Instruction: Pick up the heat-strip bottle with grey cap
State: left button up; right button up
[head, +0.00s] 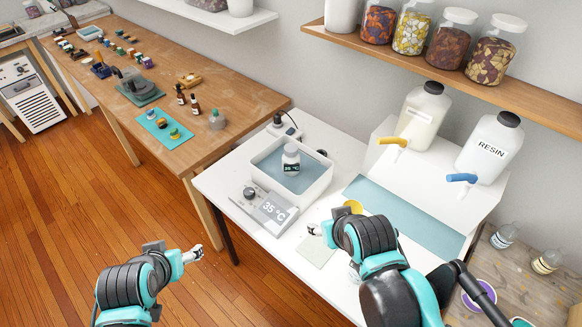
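The heat-strip bottle with grey cap (291,158) stands upright in the white water bath (262,183), with a dark strip reading 35 °C on its front. The bath's control box also reads 35 °C. My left gripper (197,253) is over the wooden floor, left of the white table and well apart from the bottle. My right gripper (315,229) is above the white table, in front of the bath and to the right, not touching the bottle. Both fingertips are too small to show whether they are open.
A pale square sheet (316,250) and a yellow cup (353,206) are near my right gripper. Resin jugs with taps (490,147) stand at the right. A wooden table (180,75) with small bottles is at the left. A jar shelf (480,80) overhangs the back.

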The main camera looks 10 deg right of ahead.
aim_at(290, 158)
jog(key=k, duration=0.15)
jog(key=k+z, duration=0.15)
jog(key=z, duration=0.2)
jog(key=k+l+z, duration=0.1)
jog(key=z, duration=0.25)
jog(key=k+l+z, duration=0.1)
jog(key=k+z, duration=0.25)
jog(key=i+j+z, duration=0.25)
jog(key=i+j, duration=0.15)
jog(key=j, duration=0.25)
jog(key=i+j+z, duration=0.15)
jog(key=j, duration=0.2)
jog(key=i+j+z, duration=0.15)
jog(key=j, duration=0.2)
jog(key=i+j+z, duration=0.15)
jog(key=j, duration=0.25)
jog(key=i+j, duration=0.15)
jog(key=j, duration=0.25)
